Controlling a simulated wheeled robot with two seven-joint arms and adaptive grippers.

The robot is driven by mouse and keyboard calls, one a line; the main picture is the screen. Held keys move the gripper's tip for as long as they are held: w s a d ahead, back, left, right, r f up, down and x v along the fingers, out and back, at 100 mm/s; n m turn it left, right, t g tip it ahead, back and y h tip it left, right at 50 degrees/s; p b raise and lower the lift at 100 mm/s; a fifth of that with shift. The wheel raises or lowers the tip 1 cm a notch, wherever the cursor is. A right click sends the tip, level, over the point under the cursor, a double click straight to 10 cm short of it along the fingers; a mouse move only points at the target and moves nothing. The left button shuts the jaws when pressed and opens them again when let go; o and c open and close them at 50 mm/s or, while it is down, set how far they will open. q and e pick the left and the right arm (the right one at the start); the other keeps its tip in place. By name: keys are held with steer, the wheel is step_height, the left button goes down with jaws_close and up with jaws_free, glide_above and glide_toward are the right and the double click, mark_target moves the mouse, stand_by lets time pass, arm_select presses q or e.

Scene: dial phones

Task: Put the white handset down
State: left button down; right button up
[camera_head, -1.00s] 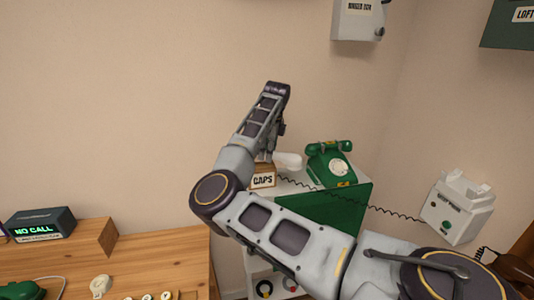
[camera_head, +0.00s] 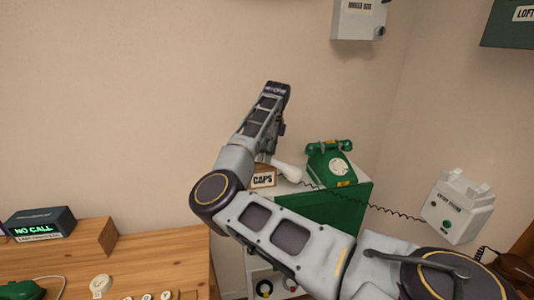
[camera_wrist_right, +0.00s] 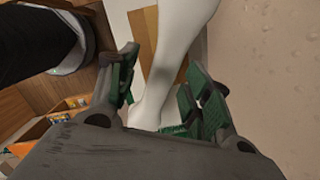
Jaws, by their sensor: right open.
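The white handset (camera_head: 288,172) lies tilted at the cabinet's back left, behind the CAPS box and partly hidden by my right arm. I cannot tell exactly what it rests on. A dark coiled cord runs from near it toward the white wall unit (camera_head: 458,207), whose top cradle is empty. In the right wrist view, the handset (camera_wrist_right: 172,55) passes between the spread fingers of my right gripper (camera_wrist_right: 163,78), which is open around it. In the head view this gripper is mostly hidden behind its own arm. My left gripper is not in view.
A green dial phone (camera_head: 331,163) with its own handset on top stands right of the white handset on the cabinet (camera_head: 335,208). The CAPS box (camera_head: 263,180) is in front. A wooden desk (camera_head: 150,265) with a NO CALL display (camera_head: 40,222) is at left.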

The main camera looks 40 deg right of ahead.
steer(key=shift+r+p, duration=0.5)
steer(key=shift+r, duration=0.1)
step_height(320, 180, up, 12)
steer(key=s+b, duration=0.1)
steer(key=shift+s+d+f, duration=0.15)
steer(key=shift+s+d, duration=0.2)
steer(key=shift+d, duration=0.05)
steer(key=shift+c, duration=0.4)
